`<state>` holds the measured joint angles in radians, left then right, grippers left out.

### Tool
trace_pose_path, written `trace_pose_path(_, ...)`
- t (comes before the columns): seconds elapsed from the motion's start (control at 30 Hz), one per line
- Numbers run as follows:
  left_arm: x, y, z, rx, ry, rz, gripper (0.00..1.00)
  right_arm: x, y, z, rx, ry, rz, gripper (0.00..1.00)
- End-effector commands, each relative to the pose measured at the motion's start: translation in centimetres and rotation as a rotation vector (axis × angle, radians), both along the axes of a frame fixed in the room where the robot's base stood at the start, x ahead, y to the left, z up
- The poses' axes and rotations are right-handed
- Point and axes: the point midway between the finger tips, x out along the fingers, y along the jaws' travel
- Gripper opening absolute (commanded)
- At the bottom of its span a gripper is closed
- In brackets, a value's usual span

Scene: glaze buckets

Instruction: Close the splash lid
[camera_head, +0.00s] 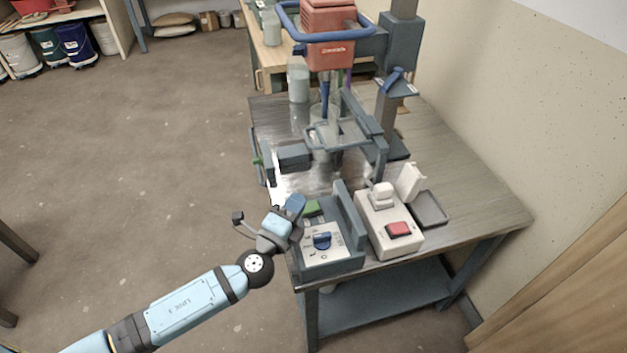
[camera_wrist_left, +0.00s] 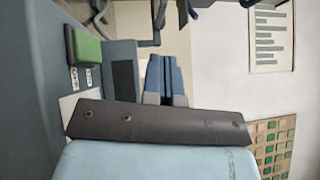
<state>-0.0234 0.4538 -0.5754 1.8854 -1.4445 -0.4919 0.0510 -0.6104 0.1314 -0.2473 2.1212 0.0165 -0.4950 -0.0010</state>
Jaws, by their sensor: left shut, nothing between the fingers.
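A grey framed part with a rail handle (camera_head: 338,133), possibly the splash lid, sits below the red mixer head (camera_head: 328,35). I cannot tell for certain which part is the lid or how far it is open. My right gripper is not in view.
A grey clamp-like part (camera_head: 292,156) stands at the table's left edge.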

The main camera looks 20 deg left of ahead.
Motion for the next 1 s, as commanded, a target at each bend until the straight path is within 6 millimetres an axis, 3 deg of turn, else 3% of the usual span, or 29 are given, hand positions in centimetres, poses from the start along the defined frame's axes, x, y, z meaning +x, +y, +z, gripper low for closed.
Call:
trace_pose_path(0.2,3.4,-0.6,0.9,-0.003,-0.002,0.001,0.00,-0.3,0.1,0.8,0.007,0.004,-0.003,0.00)
trace_pose_path(0.5,9.6,-1.6,1.7,-0.003,0.001,0.001,0.00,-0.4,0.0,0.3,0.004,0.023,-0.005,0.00)
trace_pose_path(0.73,11.9,0.4,2.1,-0.002,0.003,0.002,0.00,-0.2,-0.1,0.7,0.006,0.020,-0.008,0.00)
trace_pose_path(1.0,12.5,0.9,2.2,-0.004,0.003,0.001,0.00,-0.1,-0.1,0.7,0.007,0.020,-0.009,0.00)
